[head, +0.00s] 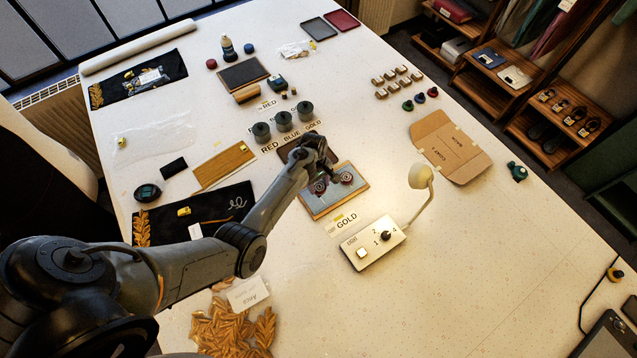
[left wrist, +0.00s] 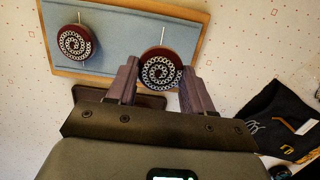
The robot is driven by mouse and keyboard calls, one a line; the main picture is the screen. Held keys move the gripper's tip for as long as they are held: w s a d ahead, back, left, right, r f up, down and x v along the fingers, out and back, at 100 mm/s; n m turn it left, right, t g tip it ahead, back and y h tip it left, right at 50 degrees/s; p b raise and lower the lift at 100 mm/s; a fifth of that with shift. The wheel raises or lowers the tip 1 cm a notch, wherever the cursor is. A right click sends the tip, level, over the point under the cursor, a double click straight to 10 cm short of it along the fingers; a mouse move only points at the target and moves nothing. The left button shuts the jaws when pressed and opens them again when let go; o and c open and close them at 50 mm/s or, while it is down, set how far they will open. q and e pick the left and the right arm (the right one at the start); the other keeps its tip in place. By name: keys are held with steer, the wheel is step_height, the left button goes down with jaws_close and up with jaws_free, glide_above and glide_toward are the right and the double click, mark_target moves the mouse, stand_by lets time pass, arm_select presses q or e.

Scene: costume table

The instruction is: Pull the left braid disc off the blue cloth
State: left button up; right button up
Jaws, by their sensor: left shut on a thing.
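The blue cloth (head: 326,199) is fixed on a wooden-edged board in the middle of the table; it also fills the top left of the left wrist view (left wrist: 118,42). The left braid disc (head: 320,187) is dark red with a silver spiral. My left gripper (head: 318,178) is shut on its sides; the left wrist view shows this disc (left wrist: 161,70) between the two fingers, with a pin above it. The other braid disc (head: 346,177) lies on the cloth apart from the gripper, also with a pin (left wrist: 74,42). Whether the held disc touches the cloth is unclear.
Several dark pots (head: 284,121) stand behind the board. A white switch box (head: 372,245) and a lamp (head: 421,178) stand to the right. A black cloth (head: 215,207) lies under my left arm.

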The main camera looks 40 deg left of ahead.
arm_select(q)
step_height(320, 180, up, 3)
steer(key=p, duration=0.3)
step_height(320, 180, up, 2)
steer(key=shift+r, duration=2.45)
steer(key=shift+f, duration=0.15)
